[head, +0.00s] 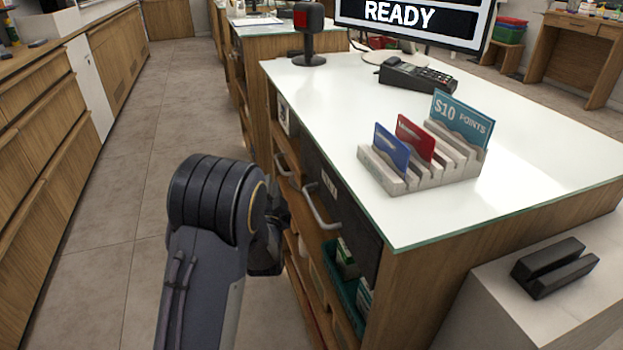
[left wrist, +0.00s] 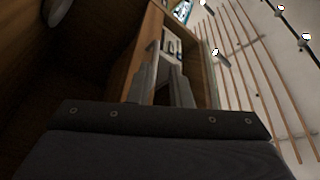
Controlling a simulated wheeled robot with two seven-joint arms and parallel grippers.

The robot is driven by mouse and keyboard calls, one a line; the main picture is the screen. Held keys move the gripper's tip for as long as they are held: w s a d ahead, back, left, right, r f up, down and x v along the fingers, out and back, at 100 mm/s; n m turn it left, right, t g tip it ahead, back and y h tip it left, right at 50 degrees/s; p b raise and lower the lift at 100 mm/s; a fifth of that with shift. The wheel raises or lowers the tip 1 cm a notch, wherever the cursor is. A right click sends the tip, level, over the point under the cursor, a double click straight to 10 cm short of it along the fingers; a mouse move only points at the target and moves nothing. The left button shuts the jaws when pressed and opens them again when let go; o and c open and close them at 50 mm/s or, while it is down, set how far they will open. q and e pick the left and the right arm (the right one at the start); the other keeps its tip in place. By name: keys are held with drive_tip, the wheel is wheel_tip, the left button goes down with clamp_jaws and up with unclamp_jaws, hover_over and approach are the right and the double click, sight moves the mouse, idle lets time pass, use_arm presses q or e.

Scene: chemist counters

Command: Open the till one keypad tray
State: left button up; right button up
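A dark drawer front (head: 340,213) with a small white label (head: 328,185), too small to read, is set in the side of the white-topped counter. It bears a curved metal handle (head: 318,208). A second metal handle (head: 285,169) is farther along the same side. I cannot tell which front is the keypad tray. My left gripper (head: 275,218) is beside the counter's side, just left of the nearer handle and apart from it. In the left wrist view its two grey fingers (left wrist: 163,88) stand apart with nothing clearly between them. My right gripper is out of view.
The counter top (head: 520,165) carries a card holder (head: 410,178), a card terminal (head: 415,76), a small black stand (head: 308,40) and a screen. Open shelves with a green bin (head: 345,285) are below the drawer. Tiled floor (head: 130,190) is clear to the left.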

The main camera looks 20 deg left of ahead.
sight(279, 164)
use_arm(q)
drive_tip(key=shift+m+t, duration=0.4)
drive_tip(key=shift+m, duration=0.1)
drive_tip(key=x, duration=0.2)
drive_tip(key=d+x, duration=0.1)
drive_tip(key=x, duration=0.5)
drive_tip(key=shift+w+d+f+b, duration=0.15)
drive_tip(key=shift+w+f+b, duration=0.05)
drive_tip(key=shift+w+b, duration=0.2)
clamp_jaws()
